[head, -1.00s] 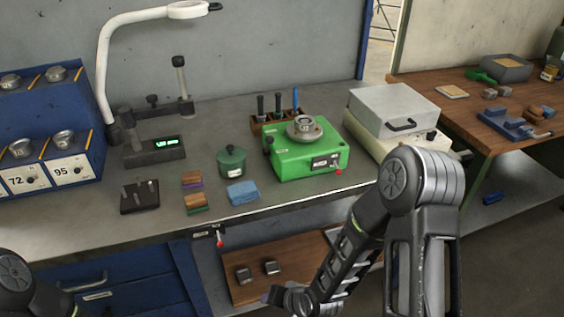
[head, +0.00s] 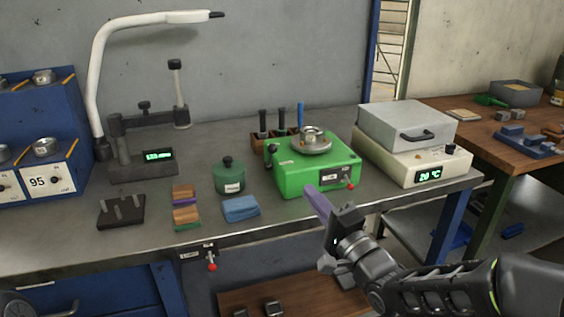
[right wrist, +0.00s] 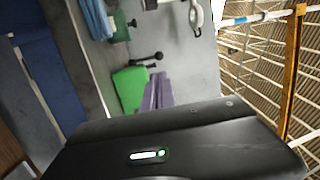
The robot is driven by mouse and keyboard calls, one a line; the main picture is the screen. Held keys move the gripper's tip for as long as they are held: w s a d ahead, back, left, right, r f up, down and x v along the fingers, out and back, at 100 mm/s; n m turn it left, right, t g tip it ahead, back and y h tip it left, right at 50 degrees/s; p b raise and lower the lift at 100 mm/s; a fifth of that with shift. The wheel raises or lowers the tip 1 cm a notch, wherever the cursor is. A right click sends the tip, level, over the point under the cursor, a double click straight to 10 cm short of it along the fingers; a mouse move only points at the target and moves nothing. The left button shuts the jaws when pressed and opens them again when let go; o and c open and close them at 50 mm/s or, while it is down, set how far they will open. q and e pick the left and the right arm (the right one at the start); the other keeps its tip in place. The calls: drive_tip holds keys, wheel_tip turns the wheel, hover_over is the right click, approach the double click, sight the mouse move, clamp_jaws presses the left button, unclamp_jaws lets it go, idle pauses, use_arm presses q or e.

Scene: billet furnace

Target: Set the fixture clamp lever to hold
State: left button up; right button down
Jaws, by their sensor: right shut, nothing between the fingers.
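A lever with a red knob (head: 351,186) sits by a small label plate at the right of the green unit's (head: 300,175) front face. A second red-knobbed lever (head: 212,267) hangs below the bench's front edge beside a label plate. The labels are too small to read, so I cannot tell which is the fixture clamp lever. My right gripper (head: 312,192) has purple fingers, shut and empty, in front of the green unit and left of its lever. In the right wrist view the purple fingers (right wrist: 158,92) overlap the green unit (right wrist: 130,88). My left gripper is out of view.
A cream hotplate-like box (head: 415,165) with a grey lid stands right of the green unit. A green pot (head: 229,178), a blue cloth (head: 240,208) and small coloured blocks (head: 186,215) lie to its left. The bench's front strip is mostly clear.

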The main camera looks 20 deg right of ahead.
sight(275, 151)
drive_tip(key=shift+w, duration=0.1)
drive_tip(key=p+x, duration=0.2)
drive_tip(key=x, duration=1.1)
drive_tip(key=shift+w+a, duration=0.1)
drive_tip(key=shift+w, duration=0.3)
drive_tip(key=shift+r, duration=0.15)
